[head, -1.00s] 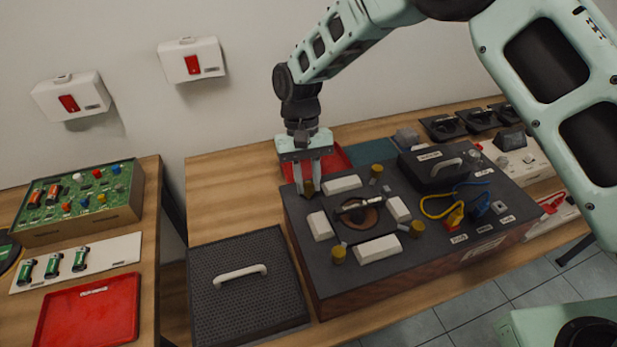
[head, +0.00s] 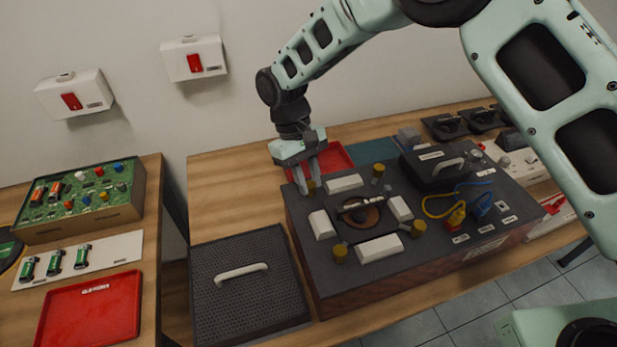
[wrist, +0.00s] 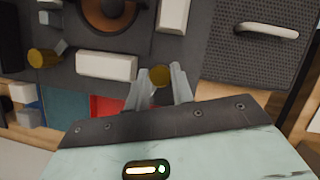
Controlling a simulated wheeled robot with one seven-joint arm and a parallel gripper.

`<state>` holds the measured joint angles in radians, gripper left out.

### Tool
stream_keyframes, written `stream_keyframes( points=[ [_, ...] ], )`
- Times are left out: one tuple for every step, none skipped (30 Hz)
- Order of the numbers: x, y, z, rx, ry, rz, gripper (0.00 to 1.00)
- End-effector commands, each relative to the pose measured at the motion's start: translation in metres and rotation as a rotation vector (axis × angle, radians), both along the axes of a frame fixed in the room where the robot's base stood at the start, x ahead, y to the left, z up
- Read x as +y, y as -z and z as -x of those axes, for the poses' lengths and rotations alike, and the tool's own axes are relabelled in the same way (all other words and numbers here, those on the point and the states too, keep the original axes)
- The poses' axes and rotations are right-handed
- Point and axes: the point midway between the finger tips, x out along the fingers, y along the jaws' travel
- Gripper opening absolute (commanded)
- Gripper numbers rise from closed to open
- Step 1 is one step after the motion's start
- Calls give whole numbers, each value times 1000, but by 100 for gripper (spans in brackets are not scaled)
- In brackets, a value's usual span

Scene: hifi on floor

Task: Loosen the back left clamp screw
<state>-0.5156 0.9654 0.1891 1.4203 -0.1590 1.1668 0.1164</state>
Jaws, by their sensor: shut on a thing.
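The back left clamp screw (wrist: 159,75) has a round brass-coloured knob. In the wrist view it sits between the fingertips of my gripper (wrist: 160,80), which is shut on it. In the head view my gripper (head: 308,187) reaches down to the back left corner of the dark fixture box (head: 320,275), and its fingers partly hide the screw. Other brass screws stand at the back right (head: 378,171), front left (head: 340,253) and front right (head: 418,228). White clamp blocks (head: 344,183) surround a round brown part (head: 360,213) in the middle.
A dark mesh cover (head: 290,285) with a white handle lies left of the box. A black handled unit (head: 435,165) and yellow and blue cables (head: 481,205) occupy the box's right side. A red tray (head: 335,158) lies behind. Bare wood (head: 225,195) shows at left.

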Motion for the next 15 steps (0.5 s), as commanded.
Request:
stream_keyframes(
  points=[
    [0, -1, -1, -4, 1, -1, 1],
    [0, -1, -1, -4, 1, -1, 1],
    [0, -1, -1, -4, 1, -1, 1],
    [0, -1, -1, -3, 1, -2, 1],
    [0, -1, -1, -4, 2, -2, 1],
    [0, -1, -1, -4, 2, -2, 1],
    [0, -1, -1, -4, 2, -2, 26],
    [0, -1, -1, -4, 2, -2, 34],
    [0, -1, -1, -4, 2, -2, 45],
    [0, -1, -1, -4, 2, -2, 45],
    [0, 0, -1, -4, 2, -2, 45],
    [0, 0, -1, -3, 2, -1, 45],
    [0, 0, -1, -3, 2, -1, 45],
    [0, 0, -1, -3, 2, -1, 45],
    [0, 0, -1, -2, 2, -1, 45]
  ],
)
